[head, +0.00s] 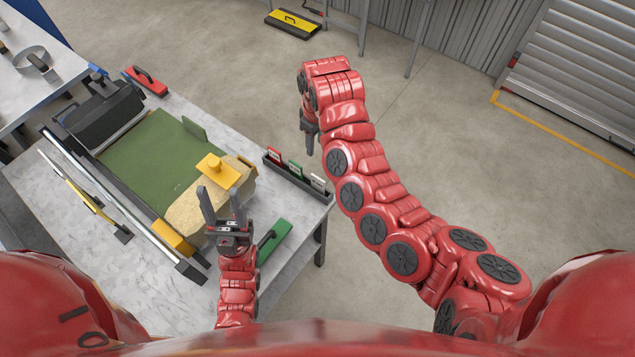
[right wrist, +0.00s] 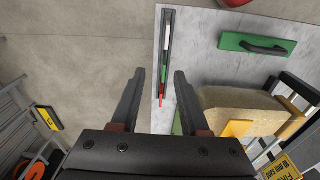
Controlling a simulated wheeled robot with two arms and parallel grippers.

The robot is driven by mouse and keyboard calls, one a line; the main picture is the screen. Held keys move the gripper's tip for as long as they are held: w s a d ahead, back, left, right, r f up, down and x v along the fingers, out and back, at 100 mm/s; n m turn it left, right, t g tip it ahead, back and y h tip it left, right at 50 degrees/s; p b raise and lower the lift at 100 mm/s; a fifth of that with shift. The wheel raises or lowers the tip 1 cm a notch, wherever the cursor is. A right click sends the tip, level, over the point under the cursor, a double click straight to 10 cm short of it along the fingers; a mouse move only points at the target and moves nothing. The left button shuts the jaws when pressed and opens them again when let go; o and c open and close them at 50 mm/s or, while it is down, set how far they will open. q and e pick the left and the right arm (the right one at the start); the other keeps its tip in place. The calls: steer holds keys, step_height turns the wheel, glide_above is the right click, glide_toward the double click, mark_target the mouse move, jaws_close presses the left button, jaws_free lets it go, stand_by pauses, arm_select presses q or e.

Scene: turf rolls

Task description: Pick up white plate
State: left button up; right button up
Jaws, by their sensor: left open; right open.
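The white plate (head: 318,182) stands at the near right end of a narrow black rack (head: 292,178) at the table's right edge. It also shows at the top of the rack in the right wrist view (right wrist: 167,30). A green plate (head: 295,168) and a red plate (head: 274,155) stand in the same rack. My right gripper (head: 309,138) is open and empty, beyond the table edge in the head view; in the right wrist view its fingers (right wrist: 159,78) point toward the rack, apart from the plates. My left gripper (head: 224,200) is open near the beige roll.
A yellow handled block (head: 217,174) sits on the beige roll (head: 195,212), at the end of a green turf sheet (head: 150,160). A green handled float (head: 272,240) and a red one (head: 147,80) lie on the marble-look table (head: 235,150).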

mark_target(318, 178)
steer(key=shift+g, duration=0.3)
steer(key=f+b, duration=0.1)
steer(key=f, duration=0.2)
steer(key=s+f+b, duration=0.1)
steer(key=f+b, duration=0.1)
steer(key=f, duration=0.2)
steer(key=f+b, duration=0.2)
steer(key=f, duration=0.2)
steer(key=shift+s+d+f, duration=0.1)
steer(key=shift+s+d, duration=0.1)
steer(key=shift+d, duration=0.1)
steer(key=shift+f, duration=0.25)
steer(key=f+p, duration=0.2)
steer(key=f, duration=0.1)
steer(key=shift+s, duration=0.2)
steer(key=shift+w+f+p, duration=0.1)
steer(key=shift+f+p, duration=0.25)
steer(key=shift+f, duration=0.55)
jaws_close()
